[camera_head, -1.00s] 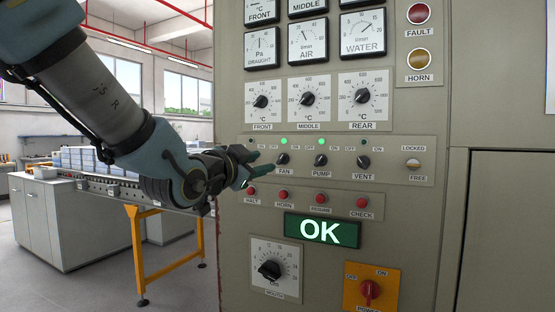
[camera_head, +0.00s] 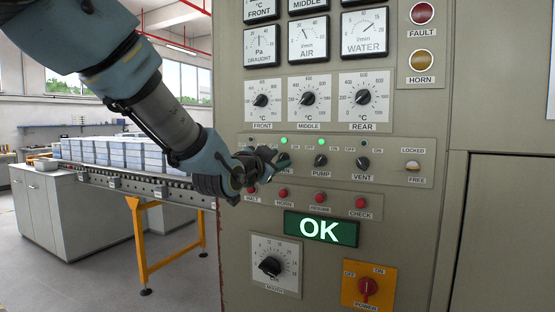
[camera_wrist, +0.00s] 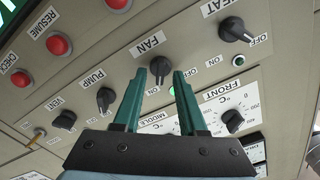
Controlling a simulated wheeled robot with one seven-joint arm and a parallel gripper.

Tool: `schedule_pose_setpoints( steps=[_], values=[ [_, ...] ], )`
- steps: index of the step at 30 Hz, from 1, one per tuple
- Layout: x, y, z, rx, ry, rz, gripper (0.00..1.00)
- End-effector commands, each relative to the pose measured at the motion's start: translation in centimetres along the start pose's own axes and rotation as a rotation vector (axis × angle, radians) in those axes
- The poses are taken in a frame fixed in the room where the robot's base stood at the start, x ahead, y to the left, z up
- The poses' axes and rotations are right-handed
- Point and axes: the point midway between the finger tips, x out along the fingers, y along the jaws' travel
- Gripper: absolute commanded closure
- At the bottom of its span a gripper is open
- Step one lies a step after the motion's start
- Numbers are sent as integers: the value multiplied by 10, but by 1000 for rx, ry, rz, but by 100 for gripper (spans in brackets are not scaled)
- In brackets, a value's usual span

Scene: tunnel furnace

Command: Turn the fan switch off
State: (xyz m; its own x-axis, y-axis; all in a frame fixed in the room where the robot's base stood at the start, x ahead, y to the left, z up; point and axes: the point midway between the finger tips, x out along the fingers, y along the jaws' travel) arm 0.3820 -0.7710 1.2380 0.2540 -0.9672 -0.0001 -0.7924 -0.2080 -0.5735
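The fan switch (camera_wrist: 160,67) is a black knob under its FAN label in the wrist view. My gripper (camera_wrist: 160,74) is open, with one dark green finger on each side of the knob and a gap to it on both sides. I cannot tell whether the tips reach past the knob's front. In the head view my gripper (camera_head: 284,160) hides the fan knob. The green fan lamp (camera_head: 283,140) above it is lit; its glow also shows between my fingers in the wrist view (camera_wrist: 172,91).
The pump knob (camera_head: 320,160), with a lit lamp, and the vent knob (camera_head: 362,163) stand to the right. Red buttons (camera_head: 283,194) run in a row just below. Three temperature dials (camera_head: 308,99) sit above. A roller conveyor (camera_head: 145,184) with stacked blocks is at left.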

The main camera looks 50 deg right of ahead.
Motion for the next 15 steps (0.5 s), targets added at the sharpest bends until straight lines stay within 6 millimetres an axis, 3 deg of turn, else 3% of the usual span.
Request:
schedule_pose_setpoints(
  steps=[2, 10, 15],
  values=[
    [0, 0, 0, 0, 0, 0, 69],
    [0, 0, 0, 0, 0, 0, 99],
    [0, 0, 0, 0, 0, 0, 100]
  ],
)
